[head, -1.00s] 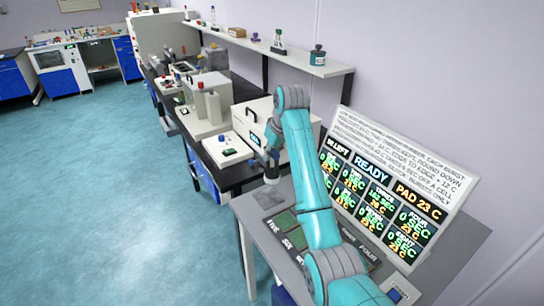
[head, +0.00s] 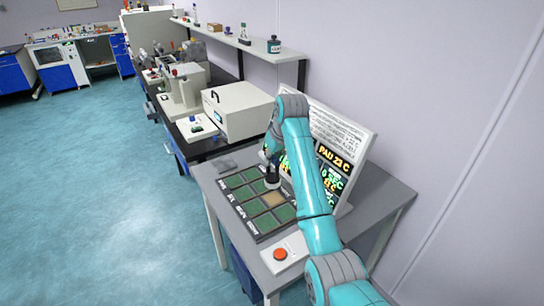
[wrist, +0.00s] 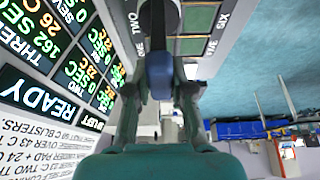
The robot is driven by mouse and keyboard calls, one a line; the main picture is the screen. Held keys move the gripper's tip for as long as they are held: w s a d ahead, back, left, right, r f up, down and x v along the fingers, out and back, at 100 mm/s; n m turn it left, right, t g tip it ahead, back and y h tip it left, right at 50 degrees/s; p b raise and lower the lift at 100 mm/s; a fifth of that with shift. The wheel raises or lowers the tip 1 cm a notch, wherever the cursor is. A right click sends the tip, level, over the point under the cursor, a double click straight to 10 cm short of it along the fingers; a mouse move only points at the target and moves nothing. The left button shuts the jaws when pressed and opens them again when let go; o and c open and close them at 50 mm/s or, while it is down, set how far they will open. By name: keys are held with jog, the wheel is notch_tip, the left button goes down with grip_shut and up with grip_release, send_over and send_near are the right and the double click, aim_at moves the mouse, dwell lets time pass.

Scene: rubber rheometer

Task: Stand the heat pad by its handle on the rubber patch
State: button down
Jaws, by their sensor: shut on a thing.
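My gripper (head: 273,158) is shut on the heat pad (head: 272,181), over the far right part of the board of square cells. In the wrist view, its fingers (wrist: 160,78) close on the pad's blue handle (wrist: 160,72) from both sides. The pad's dark lower part shows at the top edge there. I cannot tell whether the pad touches a cell.
The cell board (head: 238,194) has several green cells and one tan cell (head: 274,200). A display panel (head: 338,150) stands close behind my arm. A red button box (head: 281,254) sits at the front. A white instrument (head: 238,108) stands on the black bench beyond.

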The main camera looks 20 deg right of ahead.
aim_at(273, 176)
jog(key=shift+s+d, duration=0.1)
jog(key=shift+d, duration=0.05)
jog(key=shift+f, duration=0.15)
jog(key=shift+f, duration=2.55)
jog(key=shift+f, duration=0.7)
jog(key=c, duration=0.9)
grip_release()
jog(key=shift+c, duration=0.2)
jog(key=shift+f, duration=0.15)
